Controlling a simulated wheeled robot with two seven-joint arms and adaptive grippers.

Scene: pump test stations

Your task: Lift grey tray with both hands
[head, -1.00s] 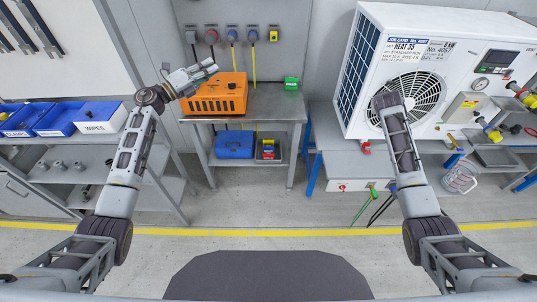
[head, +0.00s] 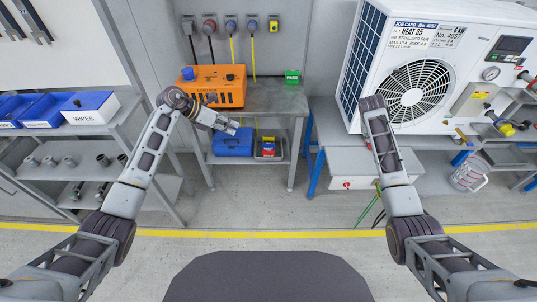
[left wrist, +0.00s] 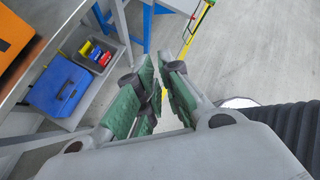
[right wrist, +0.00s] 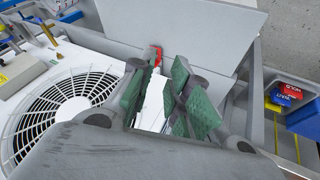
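A small grey tray (head: 268,157) with red, yellow and blue pieces in it sits on the lower shelf of the middle table, right of a blue case (head: 232,143). The left wrist view shows the tray (left wrist: 101,70) beyond and left of the fingers. My left gripper (head: 237,127) is in front of the tabletop's edge, apart from the tray; its green-padded fingers (left wrist: 160,65) are apart and empty. My right gripper (right wrist: 160,85) is open and empty above the right-hand bench; its fingers are hidden in the head view. Another grey tray (head: 505,155) lies on the right bench.
A large white fan unit (head: 420,60) stands on the right bench. Blue bins (head: 42,108) are on the left shelving. The floor (head: 270,212) in front is clear.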

